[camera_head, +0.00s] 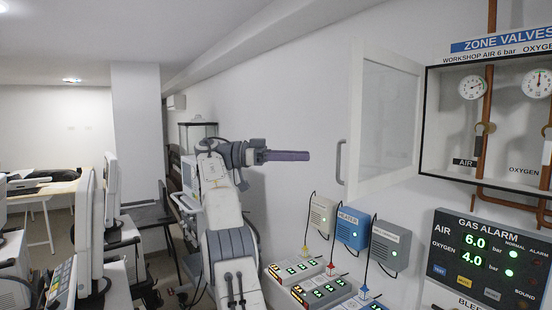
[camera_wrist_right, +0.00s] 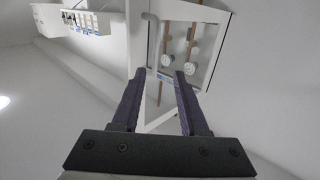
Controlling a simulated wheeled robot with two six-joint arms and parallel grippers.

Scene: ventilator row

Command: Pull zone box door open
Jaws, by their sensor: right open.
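The zone box (camera_head: 424,120) hangs on the wall at the right of the head view. Its white-framed clear door (camera_head: 388,115) stands swung open to the left of the box. The door's grey bar handle (camera_head: 341,160) is on its free edge. My right gripper (camera_head: 308,156) is level with the handle and to its left, with a visible gap between them in the picture. In the right wrist view the two dark fingers (camera_wrist_right: 160,78) are spread apart with nothing seen between their tips; the box (camera_wrist_right: 190,45) shows beyond them. My left gripper is not in view.
Inside the box are gauges (camera_head: 472,88) and copper pipes. Below it is a gas alarm panel (camera_head: 488,262). Small wall units (camera_head: 353,228) with cables hang under the door. Monitors and machines stand at left. The wall left of the door is clear.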

